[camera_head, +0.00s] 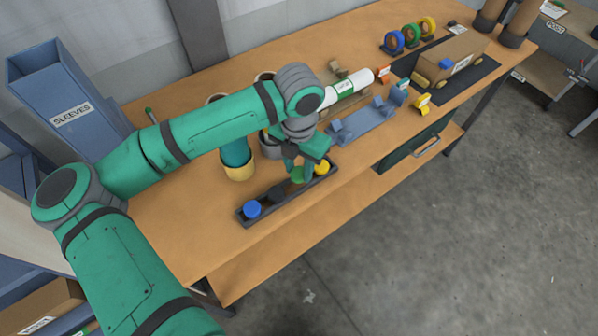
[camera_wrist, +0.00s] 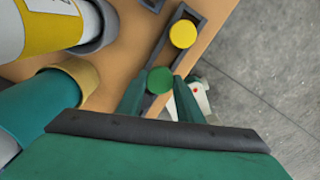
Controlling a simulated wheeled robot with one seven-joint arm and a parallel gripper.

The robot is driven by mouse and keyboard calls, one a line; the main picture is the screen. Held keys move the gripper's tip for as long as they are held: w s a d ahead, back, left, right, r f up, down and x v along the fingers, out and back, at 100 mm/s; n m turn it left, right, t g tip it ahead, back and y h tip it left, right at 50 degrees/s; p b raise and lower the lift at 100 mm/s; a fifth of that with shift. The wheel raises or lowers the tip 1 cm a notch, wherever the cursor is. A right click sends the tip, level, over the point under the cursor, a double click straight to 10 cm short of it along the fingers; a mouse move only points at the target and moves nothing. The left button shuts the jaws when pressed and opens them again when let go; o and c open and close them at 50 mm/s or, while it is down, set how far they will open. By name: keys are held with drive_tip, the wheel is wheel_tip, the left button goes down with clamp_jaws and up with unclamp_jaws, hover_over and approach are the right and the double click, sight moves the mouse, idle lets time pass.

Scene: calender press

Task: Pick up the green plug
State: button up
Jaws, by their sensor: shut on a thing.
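The green plug (camera_head: 298,175) is at the dark narrow tray (camera_head: 277,196), between the blue and yellow plugs. In the wrist view the green plug (camera_wrist: 160,80) sits between the two fingers of my gripper (camera_wrist: 162,90), which is shut on it. In the head view my gripper (camera_head: 303,172) reaches down to the tray and partly hides the plug. The plug appears to be at tray level; I cannot tell whether it still touches the tray. The yellow plug (camera_head: 322,167) is right beside my gripper. The blue plug (camera_head: 252,208) is at the tray's near left end.
A blue cradle (camera_head: 362,122) lies to the right.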

drive_tip(key=s+r, duration=0.9)
drive_tip(key=s, duration=0.4)
drive_tip(key=shift+s+r, duration=0.25)
drive_tip(key=shift+s, duration=0.15)
drive_tip(key=shift+w, duration=0.15)
